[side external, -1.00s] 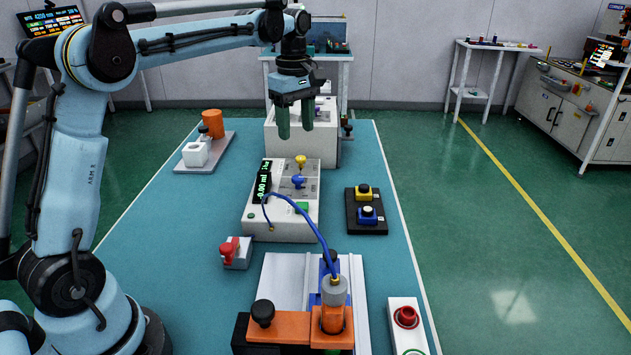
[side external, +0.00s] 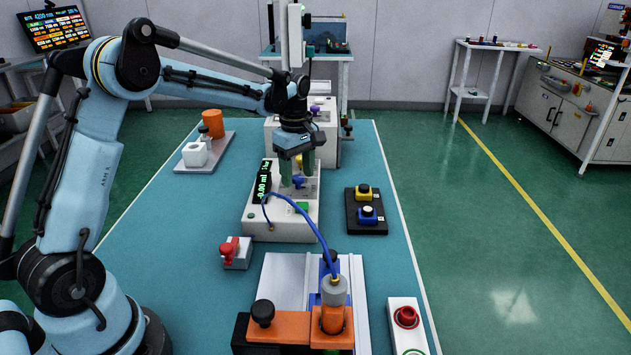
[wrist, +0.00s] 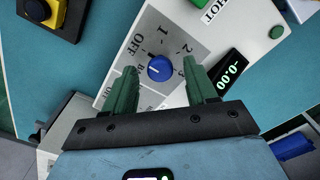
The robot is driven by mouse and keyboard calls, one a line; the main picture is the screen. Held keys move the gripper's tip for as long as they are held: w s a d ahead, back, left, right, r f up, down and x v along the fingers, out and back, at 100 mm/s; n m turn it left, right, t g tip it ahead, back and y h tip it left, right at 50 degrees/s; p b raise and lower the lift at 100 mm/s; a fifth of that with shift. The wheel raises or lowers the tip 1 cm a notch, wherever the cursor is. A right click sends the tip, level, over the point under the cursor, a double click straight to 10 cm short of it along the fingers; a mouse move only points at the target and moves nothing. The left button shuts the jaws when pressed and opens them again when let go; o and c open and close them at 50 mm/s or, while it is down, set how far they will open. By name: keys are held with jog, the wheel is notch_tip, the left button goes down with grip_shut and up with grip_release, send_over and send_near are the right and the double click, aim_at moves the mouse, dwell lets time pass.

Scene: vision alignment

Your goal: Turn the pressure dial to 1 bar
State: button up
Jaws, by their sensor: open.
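The pressure dial is a blue knob (wrist: 159,68) on a grey plate (wrist: 183,40) printed OFF, 1, 2 and 3. A small pale mark shows on the knob's left side in the wrist view; I cannot tell exactly which label it faces. In the side view the knob (side external: 299,182) sits on the white dispenser box (side external: 283,228). My gripper (wrist: 161,72) is open, its two green fingers on either side of the knob with gaps, not visibly touching it. In the side view my gripper (side external: 297,172) is low over the box and partly hides the plate.
The box's display (side external: 263,184) reads -0.00 ml. A blue hose (side external: 310,222) arches from the box to the orange fixture (side external: 331,318). A black pad with yellow and blue buttons (side external: 366,212) lies right; a red-knobbed block (side external: 234,252) lies front left. A white machine stands behind.

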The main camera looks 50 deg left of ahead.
jog(key=shift+f, duration=0.15)
jog(key=c, duration=1.1)
jog(key=shift+o, duration=0.2)
jog(key=shift+m, duration=0.4)
jog(key=m, duration=0.4)
jog(key=shift+m, duration=0.4)
jog(key=m, duration=0.6)
